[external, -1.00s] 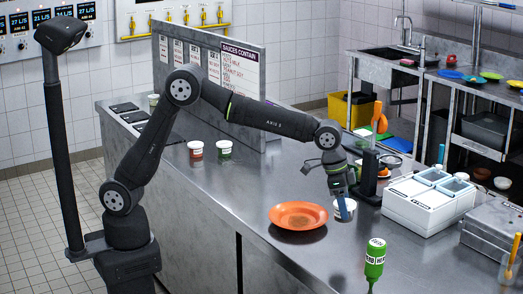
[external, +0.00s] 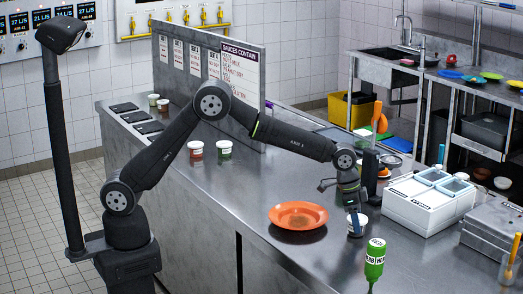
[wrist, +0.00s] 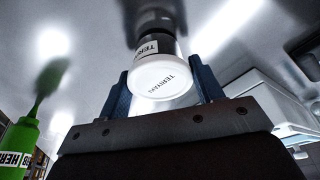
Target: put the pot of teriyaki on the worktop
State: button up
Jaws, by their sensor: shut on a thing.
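The pot of teriyaki (wrist: 152,82) is a small tub with a white lid that reads TERIYAKI in the wrist view. It sits between the two blue fingers of my gripper (wrist: 162,74), which is shut on it. In the external view the pot (external: 361,221) is at the worktop's front part, right of the orange plate, partly hidden by my gripper (external: 354,224). It looks upright, at or just above the steel worktop (external: 270,180); I cannot tell whether its base touches.
An orange plate (external: 299,217) lies left of the pot. A green bottle (external: 375,260) stands upside down close in front. A white box with blue lids (external: 428,203) stands to the right. Two lidded pots (external: 224,149) are farther back.

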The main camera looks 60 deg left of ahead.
jog(key=shift+f, duration=0.15)
jog(key=o, duration=1)
jog(key=v, duration=1.7)
jog(key=shift+w+d+r, duration=0.1)
jog(key=shift+w+r, duration=0.15)
jog(key=shift+w, duration=0.05)
jog(key=shift+c, duration=0.3)
